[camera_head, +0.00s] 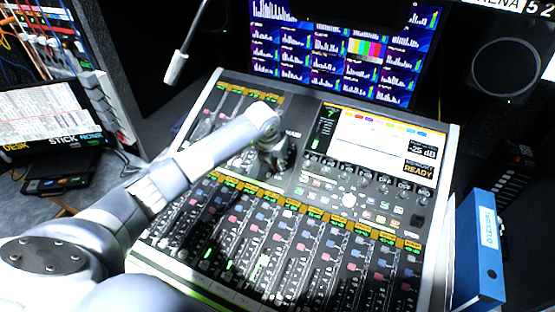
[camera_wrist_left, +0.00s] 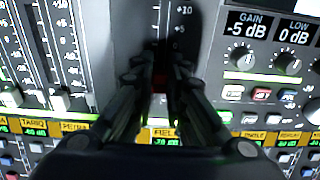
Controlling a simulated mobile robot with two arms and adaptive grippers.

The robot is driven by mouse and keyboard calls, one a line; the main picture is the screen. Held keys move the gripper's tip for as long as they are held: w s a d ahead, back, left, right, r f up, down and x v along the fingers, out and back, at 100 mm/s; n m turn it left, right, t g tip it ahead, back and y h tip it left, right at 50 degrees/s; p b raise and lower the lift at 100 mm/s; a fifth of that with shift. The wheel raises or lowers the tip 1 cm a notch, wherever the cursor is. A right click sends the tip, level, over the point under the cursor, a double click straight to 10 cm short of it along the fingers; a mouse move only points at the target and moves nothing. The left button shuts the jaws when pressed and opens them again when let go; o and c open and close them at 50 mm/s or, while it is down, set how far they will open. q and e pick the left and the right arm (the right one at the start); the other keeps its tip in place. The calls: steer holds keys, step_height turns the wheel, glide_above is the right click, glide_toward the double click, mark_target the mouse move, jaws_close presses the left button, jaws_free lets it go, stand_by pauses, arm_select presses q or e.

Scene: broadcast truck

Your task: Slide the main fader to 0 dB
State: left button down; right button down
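The mixing console (camera_head: 330,215) fills the middle of the head view, with its screen reading -25 dB and READY. My left arm reaches over it from the left, and my left gripper (camera_head: 275,160) points down at its upper middle. The fader's scale (camera_wrist_left: 181,28), with +10, +5 and 0 marks, shows just beyond the fingertips. The fingers hide most of the cap and slot. My right gripper is not in view.
Channel faders (camera_wrist_left: 62,100) stand left of my fingers; knobs and a GAIN display (camera_wrist_left: 249,28) lie to the right. A blue binder (camera_head: 480,250) stands right of the console. A monitor wall (camera_head: 345,50) is at the back.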

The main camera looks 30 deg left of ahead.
mark_target(276, 167)
arm_select(q)
steer(key=shift+w+a+r+b, duration=0.1)
steer(key=shift+w+r+b, duration=0.1)
steer(key=shift+w+b, duration=0.35)
steer(key=shift+w+r+b, duration=0.2)
steer(key=shift+w+b, duration=0.25)
steer(key=shift+w, duration=0.2)
steer(key=shift+w+r, duration=0.3)
steer(key=shift+w, duration=0.2)
steer(key=c, duration=1.6)
jaws_free()
steer(key=shift+s+r, duration=0.1)
steer(key=shift+r, duration=0.05)
steer(key=v, duration=1.1)
steer(key=shift+s+r, duration=0.2)
steer(key=shift+r, duration=0.15)
